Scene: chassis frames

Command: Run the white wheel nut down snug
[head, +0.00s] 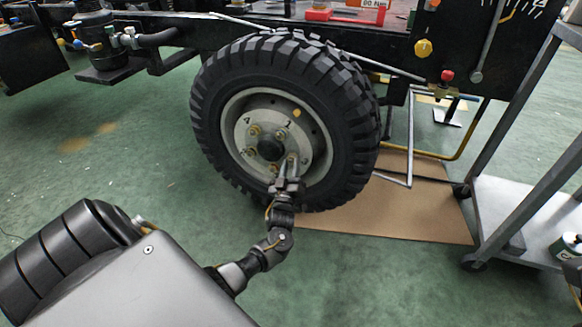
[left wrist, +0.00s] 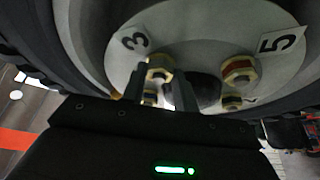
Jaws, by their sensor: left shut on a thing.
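The black-tyred wheel (head: 215,80) stands upright with a grey hub carrying several brass-coloured nuts on studs. In the left wrist view, a nut with a pale, whitish face (left wrist: 160,68) sits beside the label 3. My left gripper (head: 291,163) reaches the lower part of the hub. Its fingers (left wrist: 159,88) lie on both sides of this nut and are shut on it. The nut is on the hub; how far it is run down cannot be told. In the head view the gripper largely hides it.
A nut with a red face (left wrist: 239,70) sits by the label 5, close right of my fingers. The dark chassis frame (head: 190,30) runs above the wheel. Cardboard (head: 400,215) lies on the green floor, and a grey cart (head: 520,215) stands at right.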

